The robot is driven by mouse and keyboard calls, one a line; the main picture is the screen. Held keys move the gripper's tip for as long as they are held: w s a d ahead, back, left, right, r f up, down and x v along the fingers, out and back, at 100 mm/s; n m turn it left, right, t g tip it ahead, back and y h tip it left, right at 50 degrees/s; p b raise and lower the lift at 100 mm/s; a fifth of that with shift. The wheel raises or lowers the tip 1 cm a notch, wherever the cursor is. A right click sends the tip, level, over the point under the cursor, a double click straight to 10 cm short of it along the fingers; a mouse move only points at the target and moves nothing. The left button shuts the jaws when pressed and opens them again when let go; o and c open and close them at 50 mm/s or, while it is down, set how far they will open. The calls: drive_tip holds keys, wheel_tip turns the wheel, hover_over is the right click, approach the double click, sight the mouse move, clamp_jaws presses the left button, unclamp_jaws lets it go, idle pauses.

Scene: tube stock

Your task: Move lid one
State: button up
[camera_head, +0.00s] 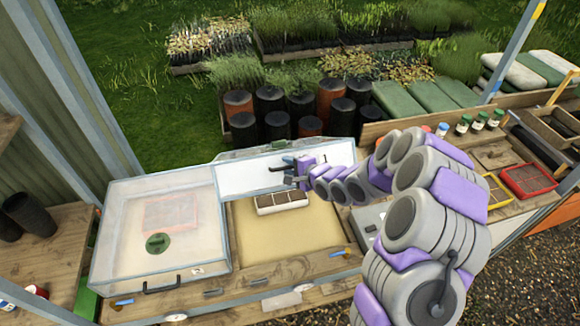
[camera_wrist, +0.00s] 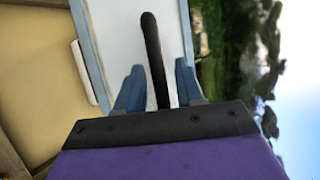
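Lid one (camera_head: 240,178), a pale panel in a blue-grey frame with a small "1" on it, stands raised at the back edge of the right-hand bed (camera_head: 290,236). Its face also shows in the wrist view (camera_wrist: 115,35). Its dark bar handle (camera_wrist: 153,50) runs between the two blue fingers of my gripper (camera_wrist: 158,88), with a gap visible on each side. In the head view my gripper (camera_head: 290,172) is at the lid's face by the handle. The fingers are apart and look not closed on the handle.
A second, translucent lid (camera_head: 125,215) lies shut over the left bed, with a green disc and a red tray showing through. A white cell tray (camera_head: 282,203) sits in the open bed. Black and terracotta pots (camera_head: 275,125) stand behind. Jars and trays line the right bench.

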drive_tip(key=shift+s+d+r, duration=0.1)
drive_tip(key=shift+s, duration=0.05)
drive_tip(key=v, duration=1.7)
drive_tip(key=shift+b, duration=0.3)
drive_tip(key=s+d+f+n+g+h+b, duration=0.55)
drive_tip(key=s+d+f+h+b, duration=0.2)
drive_tip(key=s+f+b, duration=0.45)
drive_tip(key=s+n+g+b, duration=0.2)
drive_tip(key=s+b, duration=0.1)
drive_tip(key=s, duration=0.5)
drive_tip(key=s+f+n+g+h+b, duration=0.1)
drive_tip(key=s+b, duration=0.3)
drive_tip(key=s, duration=0.4)
drive_tip(key=s+f+n+g+b, duration=0.1)
drive_tip(key=s+n+g+b, duration=0.1)
drive_tip(key=s, duration=0.6)
drive_tip(key=shift+f+n+g+b, duration=0.2)
drive_tip(key=shift+n+g+b, duration=0.15)
drive_tip(key=shift+n+b, duration=0.3)
